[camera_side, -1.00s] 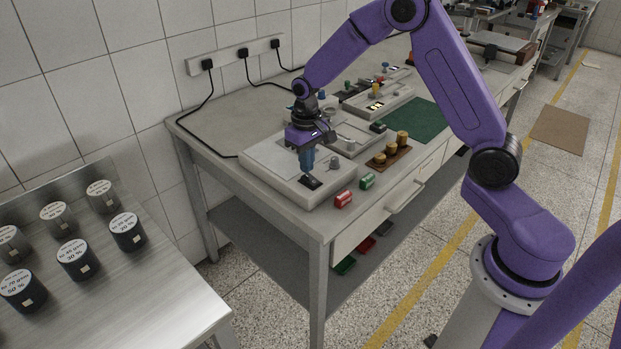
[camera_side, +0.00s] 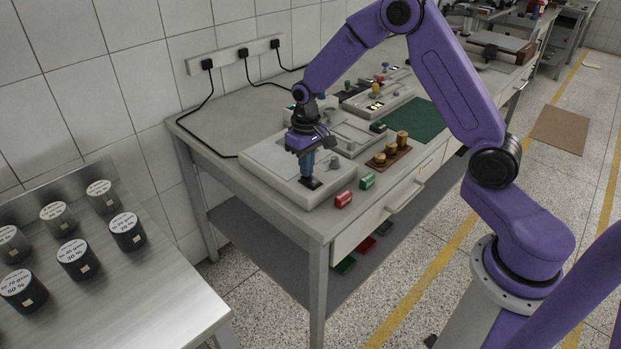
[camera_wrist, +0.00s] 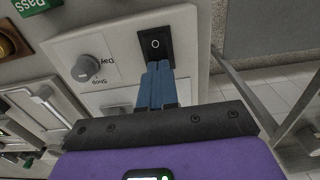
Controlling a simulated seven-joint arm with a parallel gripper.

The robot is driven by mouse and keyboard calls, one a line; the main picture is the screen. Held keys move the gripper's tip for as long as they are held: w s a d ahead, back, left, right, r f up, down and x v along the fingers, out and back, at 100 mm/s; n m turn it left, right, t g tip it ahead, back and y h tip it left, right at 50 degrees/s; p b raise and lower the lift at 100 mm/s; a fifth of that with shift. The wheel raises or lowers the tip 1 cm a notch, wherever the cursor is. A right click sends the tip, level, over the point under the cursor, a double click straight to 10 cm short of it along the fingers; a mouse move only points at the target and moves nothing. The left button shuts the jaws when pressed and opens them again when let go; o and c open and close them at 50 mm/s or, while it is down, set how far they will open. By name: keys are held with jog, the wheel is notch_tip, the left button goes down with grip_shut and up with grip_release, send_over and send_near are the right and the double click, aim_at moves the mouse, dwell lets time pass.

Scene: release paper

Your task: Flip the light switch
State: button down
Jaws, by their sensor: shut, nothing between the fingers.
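The light switch (camera_wrist: 155,42) is a black rocker with a round white mark, set in the light grey panel (camera_wrist: 115,62). In the side view the switch (camera_side: 311,183) is a small dark patch near the panel's front corner, partly covered by my gripper. My gripper (camera_side: 306,176) points down with its blue fingers together and empty. In the wrist view the fingertips (camera_wrist: 158,64) overlap the switch's lower edge in the picture. I cannot tell whether they touch it. The half with the round mark is visible; the other end is hidden behind the fingers.
A grey knob (camera_wrist: 88,68) sits beside the switch on the panel. A red block (camera_side: 343,199) and a green block (camera_side: 367,181) lie on the table in front of the panel. A brown board with round weights (camera_side: 390,152) stands further right.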

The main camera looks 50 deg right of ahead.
jog(key=shift+f, duration=0.45)
jog(key=shift+r, duration=3.55)
